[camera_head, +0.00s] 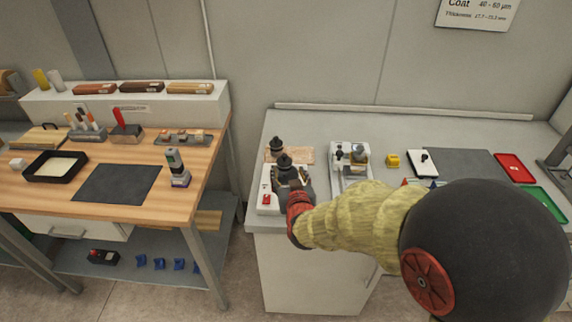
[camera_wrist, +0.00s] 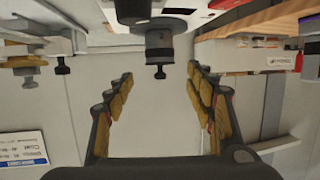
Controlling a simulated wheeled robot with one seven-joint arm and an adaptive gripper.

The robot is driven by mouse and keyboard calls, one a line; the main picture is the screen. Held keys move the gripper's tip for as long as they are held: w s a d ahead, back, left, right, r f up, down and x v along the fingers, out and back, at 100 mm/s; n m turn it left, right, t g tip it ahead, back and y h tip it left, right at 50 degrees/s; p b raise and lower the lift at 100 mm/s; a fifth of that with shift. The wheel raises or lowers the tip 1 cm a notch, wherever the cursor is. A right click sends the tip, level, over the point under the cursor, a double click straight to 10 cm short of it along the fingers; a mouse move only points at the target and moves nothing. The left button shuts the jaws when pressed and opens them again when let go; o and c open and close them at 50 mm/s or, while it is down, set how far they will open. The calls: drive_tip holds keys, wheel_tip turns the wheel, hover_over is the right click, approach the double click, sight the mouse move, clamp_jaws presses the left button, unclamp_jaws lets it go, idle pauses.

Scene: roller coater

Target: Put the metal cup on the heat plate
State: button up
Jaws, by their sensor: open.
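The white heat plate (camera_head: 268,207) with a red knob stands at the left end of the grey counter. My gripper (camera_head: 290,178) is over it and hides much of its top. In the wrist view, which is upside down, my gripper (camera_wrist: 158,76) is open and empty, its fingers wide apart. Ahead between them is a grey cylinder with a dark band and a thin dark knob, seemingly the metal cup (camera_wrist: 160,42). It appears upright on the heat plate, not gripped. Its base contact is hard to see. A dark knobbed top (camera_head: 284,160) shows behind my gripper in the head view.
Another dark knobbed item (camera_head: 277,144) stands on a wooden board behind the heat plate. A white apparatus (camera_head: 350,150) stands close to the right. A wooden table (camera_head: 60,200) is at left.

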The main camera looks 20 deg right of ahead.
drive_tip(key=v, duration=0.2)
drive_tip(key=shift+s+a+r, duration=0.1)
drive_tip(key=shift+s+r, duration=0.05)
drive_tip(key=shift+s, duration=0.15)
drive_tip(key=s+a+r+n+g+y, duration=0.1)
drive_tip(key=s+a+r+g+y, duration=0.15)
drive_tip(key=s+r, duration=0.45)
drive_tip(key=s+d+r+g, duration=0.1)
drive_tip(key=s+d+g, duration=0.1)
drive_tip(key=s, duration=0.9)
drive_tip(key=s+d+r+g, duration=0.1)
drive_tip(key=s+g, duration=0.3)
drive_tip(key=s, duration=0.7)
drive_tip(key=shift+s+d+r+h, duration=0.2)
drive_tip(key=shift+s+d+h, duration=0.15)
drive_tip(key=shift+d, duration=0.1)
